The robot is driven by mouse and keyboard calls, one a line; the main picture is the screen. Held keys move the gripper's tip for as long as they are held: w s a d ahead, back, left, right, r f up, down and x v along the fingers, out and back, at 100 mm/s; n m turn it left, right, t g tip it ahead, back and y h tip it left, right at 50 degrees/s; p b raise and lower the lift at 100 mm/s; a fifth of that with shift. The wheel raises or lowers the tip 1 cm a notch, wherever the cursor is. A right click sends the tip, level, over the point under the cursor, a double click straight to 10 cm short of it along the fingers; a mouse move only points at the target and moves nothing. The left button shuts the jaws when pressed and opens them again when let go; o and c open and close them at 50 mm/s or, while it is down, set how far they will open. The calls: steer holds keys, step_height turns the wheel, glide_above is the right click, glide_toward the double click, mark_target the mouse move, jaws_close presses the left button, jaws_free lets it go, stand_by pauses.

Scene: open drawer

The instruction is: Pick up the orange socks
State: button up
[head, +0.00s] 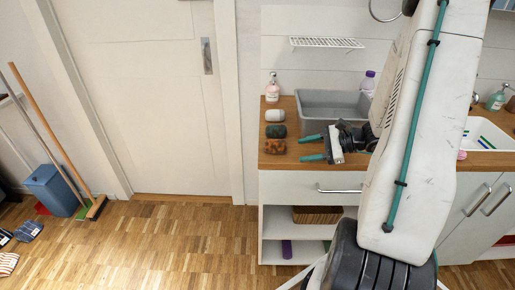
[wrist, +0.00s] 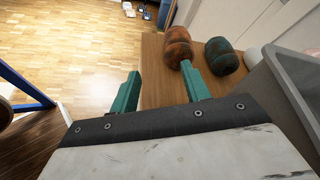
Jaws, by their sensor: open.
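The orange socks (head: 275,146) are a rolled, rust-orange bundle with dark patches. They lie near the front left corner of the wooden counter (head: 296,160). In the wrist view the orange socks (wrist: 178,46) lie beyond my fingertips, in line with the right finger and near the counter's edge. My gripper (head: 312,148) is open and empty, to the right of the socks, with its fingers pointing left. In the wrist view my gripper (wrist: 160,72) shows two teal fingers apart, with bare wood between them.
A dark green roll (head: 276,131) lies just behind the orange socks, and a white roll (head: 275,116) behind that. A soap bottle (head: 272,88) stands at the back. A grey bin (head: 344,98) stands right of the rolls. Shelves are below the counter.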

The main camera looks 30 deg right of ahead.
mark_target(284, 144)
steer(key=shift+w+d+r+m+t, duration=0.15)
steer(key=shift+w+d+r+t, duration=0.15)
steer(key=shift+w, duration=0.25)
steer(key=shift+w+d+r+m+t, duration=0.15)
steer(key=shift+w+d+r+t, duration=0.1)
steer(key=shift+w+t, duration=0.2)
steer(key=x, duration=0.8)
steer(key=shift+a, duration=0.3)
steer(key=shift+s, duration=0.1)
steer(key=c, duration=0.6)
